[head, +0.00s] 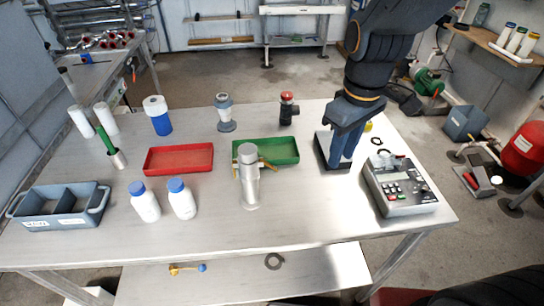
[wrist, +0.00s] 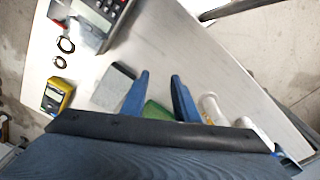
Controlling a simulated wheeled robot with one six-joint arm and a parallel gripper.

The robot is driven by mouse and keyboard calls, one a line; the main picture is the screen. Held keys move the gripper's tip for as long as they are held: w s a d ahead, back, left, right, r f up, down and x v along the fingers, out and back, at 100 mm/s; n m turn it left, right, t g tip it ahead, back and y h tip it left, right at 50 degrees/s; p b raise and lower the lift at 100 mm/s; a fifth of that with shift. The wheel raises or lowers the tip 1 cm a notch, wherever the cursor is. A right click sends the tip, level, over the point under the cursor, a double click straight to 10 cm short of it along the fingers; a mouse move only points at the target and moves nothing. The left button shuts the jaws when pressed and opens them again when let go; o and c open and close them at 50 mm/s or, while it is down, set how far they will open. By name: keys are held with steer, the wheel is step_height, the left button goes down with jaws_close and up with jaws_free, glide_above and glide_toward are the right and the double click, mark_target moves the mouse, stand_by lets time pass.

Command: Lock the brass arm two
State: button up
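A metal cylinder (head: 249,185) with a round cap stands upright at the middle of the table in the head view. Thin brass-coloured arms show at its upper part, one on the left (head: 236,161) and one on the right (head: 267,165). I cannot tell which is arm two, nor whether either is locked. My gripper (head: 341,164) points down over the right part of the table, to the right of the cylinder and apart from it. In the wrist view my gripper (wrist: 158,86) has its two blue fingers spread with nothing gripped between them.
A green tray (head: 284,158) lies just behind the cylinder and a red tray (head: 179,170) to its left. Two blue-capped bottles (head: 147,205) stand front left. A keypad instrument (head: 399,190) is at right. A yellow meter (wrist: 57,96) shows in the wrist view. The front middle is clear.

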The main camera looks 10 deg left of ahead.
mark_target(275, 168)
steer(key=a+r+n, duration=0.1)
steer(key=a+n, duration=0.2)
steer(key=a, duration=0.2)
steer(key=s+a+r+n, duration=0.1)
steer(key=a+n, duration=0.3)
steer(key=a+r+n, duration=0.2)
steer(key=a+n, duration=0.2)
steer(key=a, duration=0.1)
steer(key=shift+s+a+r+g+p, duration=0.1)
steer(key=shift+s+a+g+p, duration=0.1)
steer(key=shift+a+g+p, duration=0.15)
step_height(275, 168, down, 7)
steer(key=shift+d+f+p, duration=0.1)
steer(key=shift+f+p, duration=0.1)
steer(key=shift+p, duration=0.5)
jaws_close()
